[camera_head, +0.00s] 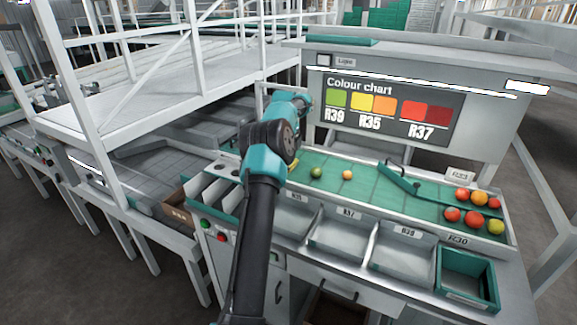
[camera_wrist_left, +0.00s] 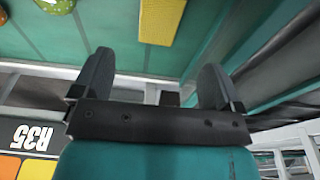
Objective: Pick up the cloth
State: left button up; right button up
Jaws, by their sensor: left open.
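A yellow textured piece, which looks like the cloth (camera_wrist_left: 161,21), lies flat on the green sorting surface at the top of the left wrist view, beyond my fingers. In the head view only a small yellow strip of the cloth (camera_head: 293,163) shows beside my arm; the rest is hidden behind it. My left gripper (camera_wrist_left: 155,80) is open, with its two fingers wide apart and nothing between them. In the head view its fingers are hidden behind my wrist, above the back of the sorting surface. My right gripper is not in view.
A green tomato (camera_head: 316,172) and an orange one (camera_head: 347,174) lie right of the cloth. A teal diverter bar (camera_head: 398,180) and several tomatoes are farther right. The colour chart panel (camera_head: 385,108) stands close behind. Grey bins (camera_head: 342,238) line the front.

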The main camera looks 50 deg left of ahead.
pick_arm(q)
jog(key=f, duration=0.5)
jog(key=shift+w+a, duration=0.15)
jog(key=shift+w, duration=0.15)
jog(key=shift+w+a+f, duration=0.1)
jog(key=shift+w+f, duration=0.05)
jog(key=shift+f, duration=1.15)
jog(key=shift+w+f, duration=0.1)
jog(key=shift+f, duration=1.15)
jog(key=c, duration=1)
